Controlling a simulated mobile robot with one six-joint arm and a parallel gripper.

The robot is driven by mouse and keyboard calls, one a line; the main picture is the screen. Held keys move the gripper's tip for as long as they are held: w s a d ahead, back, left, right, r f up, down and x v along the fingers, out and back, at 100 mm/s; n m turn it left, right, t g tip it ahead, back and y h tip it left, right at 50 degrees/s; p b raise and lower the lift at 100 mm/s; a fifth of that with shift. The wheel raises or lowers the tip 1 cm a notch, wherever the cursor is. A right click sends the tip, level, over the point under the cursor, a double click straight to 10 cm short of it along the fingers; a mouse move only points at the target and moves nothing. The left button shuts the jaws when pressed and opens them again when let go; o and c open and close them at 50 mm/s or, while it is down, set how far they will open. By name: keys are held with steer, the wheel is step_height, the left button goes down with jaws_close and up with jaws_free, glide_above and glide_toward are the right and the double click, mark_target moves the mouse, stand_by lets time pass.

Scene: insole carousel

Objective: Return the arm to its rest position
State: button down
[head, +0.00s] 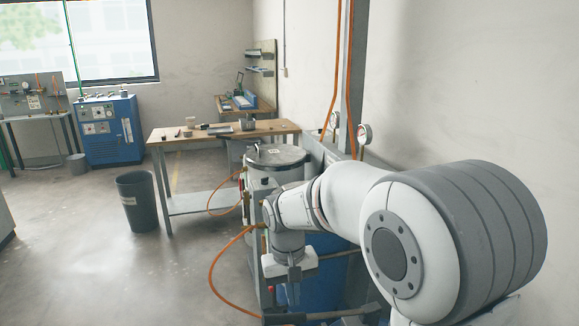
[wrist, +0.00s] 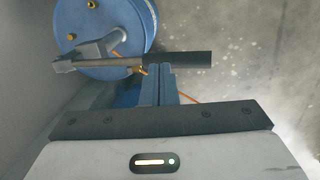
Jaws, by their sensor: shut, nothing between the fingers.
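My arm reaches in from the right of the head view, bent, with its hand hanging down. My gripper (head: 294,284) points downward beside the blue machine by the wall. In the wrist view my gripper (wrist: 163,72) shows its two fingers together, shut and empty. A blue round vessel (wrist: 105,40) with brass fittings is behind the bar.
A grey lidded cylinder (head: 275,157) stands just behind my wrist. Orange hoses (head: 216,285) loop left of the hand. Behind are a wooden table (head: 183,136), a dark bin (head: 137,203) and a blue cabinet (head: 108,131).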

steer(key=s+d+r+m+t, duration=0.1)
steer(key=s+d+r, duration=0.1)
steer(key=s+d, duration=0.5)
steer(key=s+d+r+m+t, duration=0.1)
steer(key=s+d+r+t, duration=0.1)
steer(key=s+d, duration=0.5)
steer(key=s, duration=0.3)
steer(key=shift+s+d+m+y, duration=0.2)
steer(key=shift+d+m+y, duration=0.1)
steer(key=shift+m+y, duration=0.1)
steer(key=shift+w, duration=0.1)
steer(key=w+a+r+n+g+p, duration=0.1)
steer(key=w+a+g, duration=0.1)
steer(key=w+a, duration=0.2)
steer(key=w+a+r+n+g+y+p, duration=0.1)
steer(key=w+a, duration=0.4)
steer(key=w, duration=0.6)
steer(key=w+a+r+n+g+y+p, duration=0.1)
steer(key=w+a, duration=0.3)
steer(key=w, duration=0.4)
steer(key=shift+a+r+n+g, duration=0.35)
steer(key=shift+r+g, duration=0.2)
steer(key=shift+g, duration=0.25)
steer(key=shift+d, duration=0.1)
